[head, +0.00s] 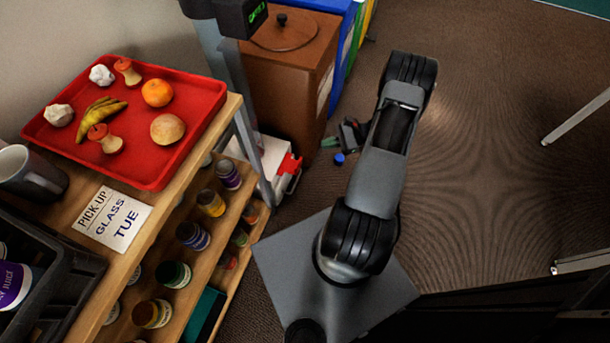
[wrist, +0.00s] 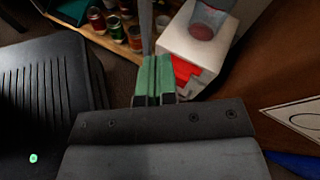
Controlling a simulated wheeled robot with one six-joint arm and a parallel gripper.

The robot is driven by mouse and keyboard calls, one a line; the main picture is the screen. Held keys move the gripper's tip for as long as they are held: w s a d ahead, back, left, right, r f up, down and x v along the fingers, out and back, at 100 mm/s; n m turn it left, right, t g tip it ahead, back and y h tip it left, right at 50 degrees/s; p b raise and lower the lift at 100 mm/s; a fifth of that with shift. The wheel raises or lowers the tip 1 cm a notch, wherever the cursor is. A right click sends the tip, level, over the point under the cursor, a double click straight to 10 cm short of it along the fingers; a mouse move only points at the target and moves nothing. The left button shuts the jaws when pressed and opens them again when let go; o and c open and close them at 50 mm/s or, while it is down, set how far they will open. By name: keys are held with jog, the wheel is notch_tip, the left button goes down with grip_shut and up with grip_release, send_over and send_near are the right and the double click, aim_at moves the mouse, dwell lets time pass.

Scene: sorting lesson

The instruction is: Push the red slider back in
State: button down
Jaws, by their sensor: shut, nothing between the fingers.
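The red slider (head: 290,164) is on the side of a low white unit (head: 273,160) on the floor, and it sticks out from it. In the wrist view the red slider (wrist: 186,72) shows just right of my fingers, partly hidden behind them, on the white unit (wrist: 193,45). My gripper (wrist: 153,62) has green fingers pressed together with nothing between them. In the head view my gripper (head: 330,142) is low, to the right of the slider, with a gap between them. I cannot tell whether they touch in the wrist view.
A wooden shelf (head: 233,170) with several jars stands left of the unit. A brown bin (head: 285,75) with a round lid stands behind it, with a blue bin (head: 327,8) beyond. A small blue object (head: 339,159) is near my gripper.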

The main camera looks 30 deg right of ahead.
jog(key=s+d+f+m+t+h+b, duration=0.1)
jog(key=f+m+t+b, duration=0.15)
jog(key=f, duration=0.35)
jog(key=s+d+f+m+t+b, duration=0.1)
jog(key=s+f+m+t, duration=0.15)
jog(key=f, duration=0.45)
jog(key=s+d+f+m+t+h+b, duration=0.1)
jog(key=d+f+m+t+b, duration=0.15)
jog(key=f, duration=0.35)
jog(key=b, duration=0.2)
send_near(299, 165)
jog(key=shift+m+t, duration=0.45)
jog(key=x, duration=0.5)
jog(key=f+x, duration=0.1)
jog(key=x, duration=0.1)
jog(key=shift+w+a+f, duration=0.1)
jog(key=shift+w+a, duration=0.05)
jog(key=shift+w, duration=0.1)
